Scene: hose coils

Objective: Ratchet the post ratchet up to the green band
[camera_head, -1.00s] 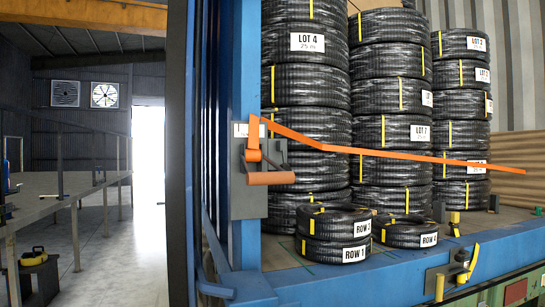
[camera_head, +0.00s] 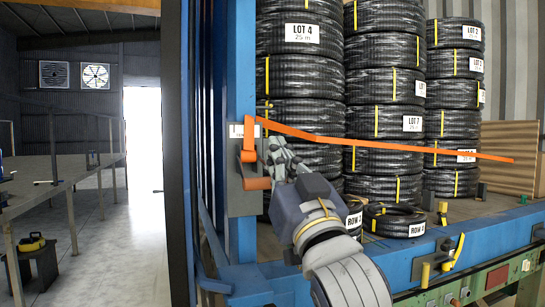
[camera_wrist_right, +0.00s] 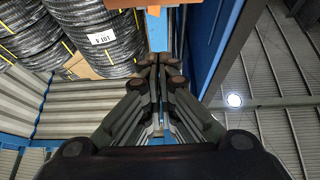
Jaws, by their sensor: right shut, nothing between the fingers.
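The post ratchet is a grey plate and bracket (camera_head: 240,203) on the blue corner post (camera_head: 242,60), with an orange-brown handle (camera_head: 257,184) sticking out low at its right. An orange strap (camera_head: 400,146) runs from it to the right across the coil stacks. My right gripper (camera_head: 274,152) is beside the ratchet, just right of the strap's hanging end and above the handle. It covers part of the ratchet. It is shut and empty; its closed fingertips (camera_wrist_right: 160,62) point at the blue post in the wrist view. I cannot make out a green band. My left gripper is not in view.
Tall stacks of black hose coils (camera_head: 385,90) stand behind the strap. Smaller coils (camera_head: 394,220) sit near the blue bed edge (camera_head: 400,262), partly behind my right arm.

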